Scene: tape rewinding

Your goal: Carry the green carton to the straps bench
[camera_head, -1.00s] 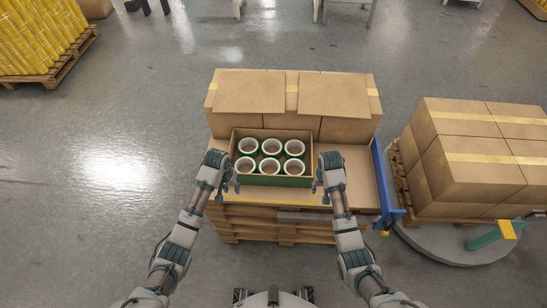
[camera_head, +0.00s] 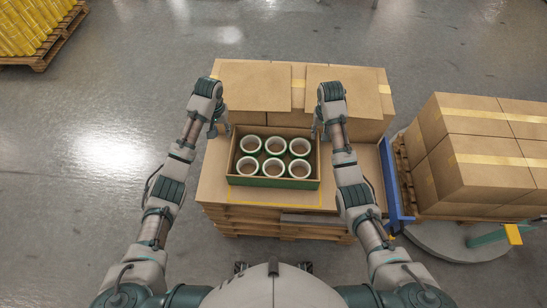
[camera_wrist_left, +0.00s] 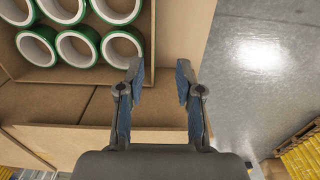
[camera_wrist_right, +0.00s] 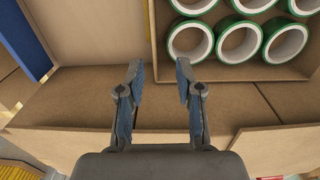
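The green carton (camera_head: 273,183) is an open-topped cardboard box with a green front wall, holding several white-and-green tape rolls (camera_head: 274,167). It sits on the cardboard-topped pallet stack. My left gripper (camera_head: 222,130) is at its back left corner and my right gripper (camera_head: 317,131) at its back right corner. In the left wrist view the open, empty fingers (camera_wrist_left: 159,78) point along the carton's side wall, the near finger close to its corner. In the right wrist view the fingers (camera_wrist_right: 158,78) are also open and empty beside the carton's side wall. Contact cannot be told.
Closed brown boxes (camera_head: 255,85) stand right behind the carton. A blue post (camera_head: 393,185) is at the stack's right side, beside another loaded pallet (camera_head: 485,155) on a round grey base. Yellow goods on a pallet (camera_head: 40,30) are far left. Open floor lies on the left.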

